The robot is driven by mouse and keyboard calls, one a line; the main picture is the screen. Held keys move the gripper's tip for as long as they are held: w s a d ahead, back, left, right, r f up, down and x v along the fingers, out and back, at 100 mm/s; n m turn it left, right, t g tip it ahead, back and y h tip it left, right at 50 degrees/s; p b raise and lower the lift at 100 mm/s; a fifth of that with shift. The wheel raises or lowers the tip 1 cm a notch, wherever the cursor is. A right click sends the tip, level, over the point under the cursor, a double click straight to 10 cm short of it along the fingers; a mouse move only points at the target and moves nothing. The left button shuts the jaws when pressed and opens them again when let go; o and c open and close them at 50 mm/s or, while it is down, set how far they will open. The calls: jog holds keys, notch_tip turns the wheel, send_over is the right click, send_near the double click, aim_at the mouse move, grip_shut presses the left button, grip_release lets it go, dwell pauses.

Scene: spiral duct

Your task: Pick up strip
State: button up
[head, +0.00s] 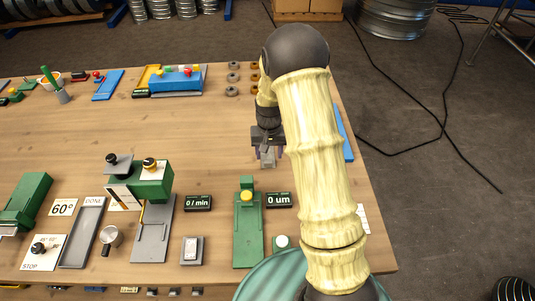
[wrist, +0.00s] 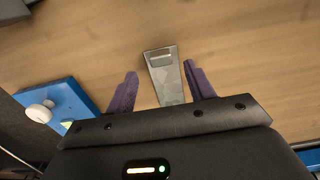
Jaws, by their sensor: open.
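A short grey metal strip (wrist: 167,80) with a mottled face shows in the wrist view, over the wooden table, with its far end just past my fingertips. My gripper (wrist: 161,72) is open, with one purple finger on each side of the strip and a gap on both sides. In the head view my gripper (head: 269,152) points down over the right part of the table, and the strip (head: 268,160) shows as a small grey piece at the fingers. The strip's near end is hidden by the gripper body. I cannot tell the fingers' height against it.
A blue plate (wrist: 66,104) with a white knob lies left of my gripper in the wrist view. In the head view, a green fixture (head: 247,228), a "0 um" display (head: 279,200) and a grey switch box (head: 192,250) stand toward the front. The table's middle (head: 190,125) is clear.

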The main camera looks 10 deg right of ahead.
jog(key=shift+a+f+p, duration=0.15)
jog(key=shift+f+p, duration=0.2)
jog(key=shift+f, duration=1.5)
jog(key=c, duration=0.7)
